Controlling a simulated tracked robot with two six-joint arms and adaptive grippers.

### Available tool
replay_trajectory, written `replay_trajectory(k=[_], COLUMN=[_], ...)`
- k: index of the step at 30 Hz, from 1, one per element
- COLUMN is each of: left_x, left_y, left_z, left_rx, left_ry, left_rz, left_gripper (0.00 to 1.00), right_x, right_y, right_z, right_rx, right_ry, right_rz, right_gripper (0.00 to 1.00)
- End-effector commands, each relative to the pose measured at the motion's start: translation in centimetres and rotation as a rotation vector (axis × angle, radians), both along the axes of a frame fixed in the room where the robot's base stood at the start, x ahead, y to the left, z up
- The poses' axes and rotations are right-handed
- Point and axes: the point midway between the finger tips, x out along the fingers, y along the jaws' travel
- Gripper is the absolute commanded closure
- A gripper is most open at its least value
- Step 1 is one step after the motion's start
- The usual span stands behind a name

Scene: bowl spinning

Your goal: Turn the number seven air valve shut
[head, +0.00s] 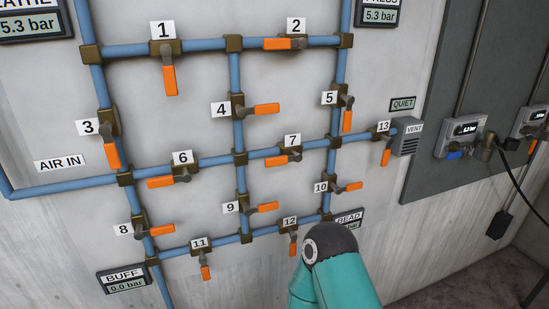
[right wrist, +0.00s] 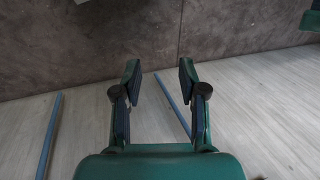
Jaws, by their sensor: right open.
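The number seven valve (head: 297,157) sits on the middle blue pipe in the head view, below its white "7" label (head: 292,140). Its orange handle (head: 276,161) points left and lies roughly along the pipe. The teal arm (head: 345,280) at the bottom of the head view is below and right of this valve, apart from it; its gripper does not show there. In the right wrist view my right gripper (right wrist: 160,74) is open, with nothing between its fingers. The number seven valve cannot be made out in that view. My left gripper is in neither view.
Valves six (head: 182,174), nine (head: 242,208), ten (head: 332,188) and twelve (head: 292,236) surround it, with orange handles sticking out. The arm partly covers the BEAD gauge (head: 350,216). The BUFF gauge (head: 124,280) reads 0.0 bar. A grey panel (head: 425,155) stands at right.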

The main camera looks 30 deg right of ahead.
Motion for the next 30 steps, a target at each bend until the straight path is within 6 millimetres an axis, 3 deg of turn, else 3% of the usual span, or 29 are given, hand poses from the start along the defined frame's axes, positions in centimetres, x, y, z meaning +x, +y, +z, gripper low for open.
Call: replay_trajectory(k=[3,8,10,14,17,22,26,30], left_x=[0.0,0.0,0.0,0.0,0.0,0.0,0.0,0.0], left_y=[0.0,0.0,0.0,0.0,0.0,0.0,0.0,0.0], left_z=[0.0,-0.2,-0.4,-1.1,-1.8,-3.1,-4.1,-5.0], left_rx=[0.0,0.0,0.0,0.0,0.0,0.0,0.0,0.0], left_ry=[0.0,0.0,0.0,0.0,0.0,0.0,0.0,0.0], left_rz=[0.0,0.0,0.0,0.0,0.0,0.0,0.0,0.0], left_gripper=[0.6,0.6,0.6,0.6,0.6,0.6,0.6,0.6], right_x=[0.0,1.2,2.8,7.6,12.2,18.2,19.6,18.2], right_y=[0.0,-0.4,-0.9,-2.7,-4.9,-9.2,-12.4,-15.6], right_z=[0.0,0.6,1.3,4.6,9.1,20.2,29.9,39.5], right_rx=[0.0,-0.011,-0.026,-0.077,-0.137,-0.263,-0.363,-0.462], right_ry=[0.0,-0.036,-0.085,-0.249,-0.423,-0.756,-0.996,-1.215], right_rz=[0.0,-0.002,-0.006,-0.014,-0.025,-0.064,-0.115,-0.187], right_gripper=[0.55,0.28,0.17,0.17,0.17,0.17,0.17,0.17])
